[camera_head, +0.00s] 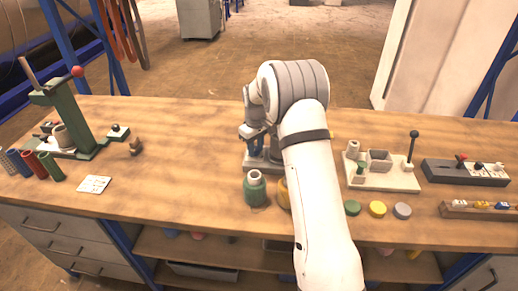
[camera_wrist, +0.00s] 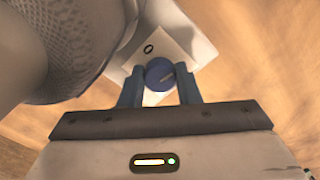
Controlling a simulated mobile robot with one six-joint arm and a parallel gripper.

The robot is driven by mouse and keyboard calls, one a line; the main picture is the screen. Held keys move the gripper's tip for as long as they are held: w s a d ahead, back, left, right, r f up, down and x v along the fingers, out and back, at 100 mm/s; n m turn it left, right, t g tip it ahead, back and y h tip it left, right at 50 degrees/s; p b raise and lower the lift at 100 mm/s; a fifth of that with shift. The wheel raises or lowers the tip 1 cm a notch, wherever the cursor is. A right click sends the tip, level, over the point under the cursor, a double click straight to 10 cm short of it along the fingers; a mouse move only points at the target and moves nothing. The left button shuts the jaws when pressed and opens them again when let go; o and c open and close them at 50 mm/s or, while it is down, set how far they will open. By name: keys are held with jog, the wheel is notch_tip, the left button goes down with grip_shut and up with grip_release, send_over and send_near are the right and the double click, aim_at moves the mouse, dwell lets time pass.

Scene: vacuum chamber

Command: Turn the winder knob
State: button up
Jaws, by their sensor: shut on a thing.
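The winder knob (camera_wrist: 160,73) is a round blue knob with a pale mark on its face, in the upper middle of the wrist view. It sits against a light plate (camera_wrist: 185,42) that carries a small dark ring mark. My gripper (camera_wrist: 159,84) is shut on the knob, one blue-grey finger on each side. In the head view my gripper (camera_head: 258,138) is at a grey device (camera_head: 255,165) on the middle of the bench, left of my white arm. The knob cannot be made out there, and my arm hides part of the device.
A green bottle (camera_head: 255,189) stands close in front of the device, with a yellow one partly behind my arm. A beige fixture (camera_head: 382,178) with a black-knobbed lever stands to the right. A green press (camera_head: 67,120) stands far left. The bench between is mostly clear.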

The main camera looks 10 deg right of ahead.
jog(key=shift+s+a+f, duration=0.15)
jog(key=shift+s+f, duration=0.05)
jog(key=shift+f, duration=0.05)
jog(key=o, duration=0.7)
jog(key=shift+c, duration=0.2)
jog(key=o, duration=0.3)
jog(key=shift+w+r, duration=0.1)
jog(key=shift+r, duration=0.05)
jog(key=shift+r, duration=0.1)
jog(key=shift+w+r, duration=0.1)
jog(key=shift+r, duration=0.15)
jog(key=shift+r+b, duration=0.5)
jog(key=shift+r, duration=3.05)
